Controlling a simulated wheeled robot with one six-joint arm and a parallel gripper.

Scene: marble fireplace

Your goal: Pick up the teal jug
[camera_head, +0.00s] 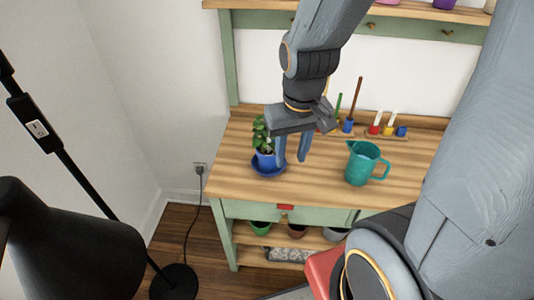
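The teal jug (360,164) stands upright on the wooden tabletop (325,180), right of my gripper. Its handle points to the right and its mouth is open at the top. My gripper (292,160) hangs above the table to the left of the jug, pointing down. Its two fingers are apart with nothing visible between them. It is apart from the jug and close to the right side of a potted plant.
The potted plant (264,147) in a blue pot sits on a blue saucer (268,167). Small coloured items (385,130) stand behind the jug. A black floor lamp (65,240) is at left. Pots (260,227) sit on the lower shelf. Bare tabletop lies in front of the jug.

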